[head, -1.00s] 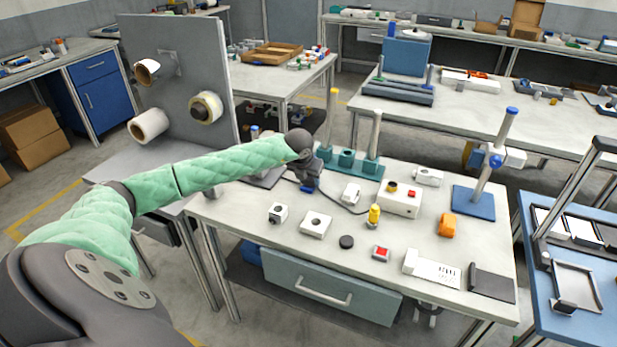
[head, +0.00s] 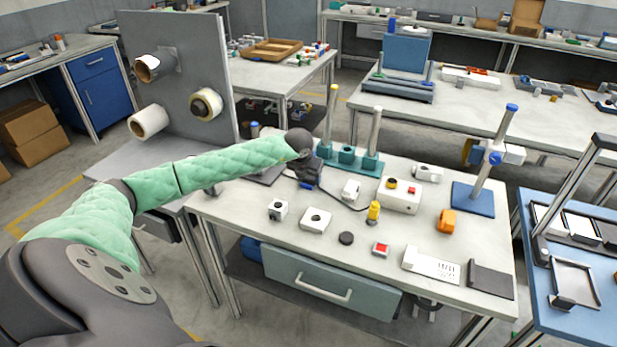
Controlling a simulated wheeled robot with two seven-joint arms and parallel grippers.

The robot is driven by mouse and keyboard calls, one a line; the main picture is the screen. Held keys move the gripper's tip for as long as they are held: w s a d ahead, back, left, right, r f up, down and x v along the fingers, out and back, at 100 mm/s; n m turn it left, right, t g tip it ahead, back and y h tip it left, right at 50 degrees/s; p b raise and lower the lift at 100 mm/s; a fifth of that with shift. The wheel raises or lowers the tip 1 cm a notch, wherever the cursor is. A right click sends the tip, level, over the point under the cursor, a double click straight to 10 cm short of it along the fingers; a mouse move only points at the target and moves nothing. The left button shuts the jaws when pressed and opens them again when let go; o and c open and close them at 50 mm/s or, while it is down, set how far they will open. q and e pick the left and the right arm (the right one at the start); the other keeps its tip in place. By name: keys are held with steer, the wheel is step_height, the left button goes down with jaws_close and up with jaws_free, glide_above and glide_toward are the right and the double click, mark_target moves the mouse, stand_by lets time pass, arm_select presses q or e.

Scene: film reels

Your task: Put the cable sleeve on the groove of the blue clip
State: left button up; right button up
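My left arm reaches in from the left, and my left gripper (head: 309,182) points down over the back left part of the near table (head: 290,245). A small blue piece (head: 308,186) shows right at its fingertips; it may be the blue clip, but its groove cannot be made out. A thin dark cable (head: 345,204) runs from beside the gripper to the right, towards a yellow upright piece (head: 374,211). I cannot pick out the sleeve on the cable. The fingers are too small and dark to tell whether they are open or shut. My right gripper is out of view.
A green stand with posts (head: 347,157) is right behind the gripper. A white box with buttons (head: 399,197), white blocks (head: 315,220), a black disc (head: 346,238) and an orange piece (head: 446,220) lie around.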

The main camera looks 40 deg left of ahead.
arm_select(q)
steer(key=shift+o, duration=1.1)
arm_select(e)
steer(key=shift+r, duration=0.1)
arm_select(q)
steer(key=shift+r, duration=0.1)
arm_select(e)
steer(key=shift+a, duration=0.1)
arm_select(q)
steer(key=shift+r, duration=0.1)
steer(key=shift+s+r, duration=0.35)
steer(key=shift+r, duration=0.25)
steer(key=shift+s+d+r+b, duration=0.15)
steer(key=shift+r+b, duration=0.15)
steer(key=shift+r, duration=0.15)
steer(key=b+v, duration=0.2)
steer(key=v, duration=0.7)
steer(key=shift+r, duration=0.25)
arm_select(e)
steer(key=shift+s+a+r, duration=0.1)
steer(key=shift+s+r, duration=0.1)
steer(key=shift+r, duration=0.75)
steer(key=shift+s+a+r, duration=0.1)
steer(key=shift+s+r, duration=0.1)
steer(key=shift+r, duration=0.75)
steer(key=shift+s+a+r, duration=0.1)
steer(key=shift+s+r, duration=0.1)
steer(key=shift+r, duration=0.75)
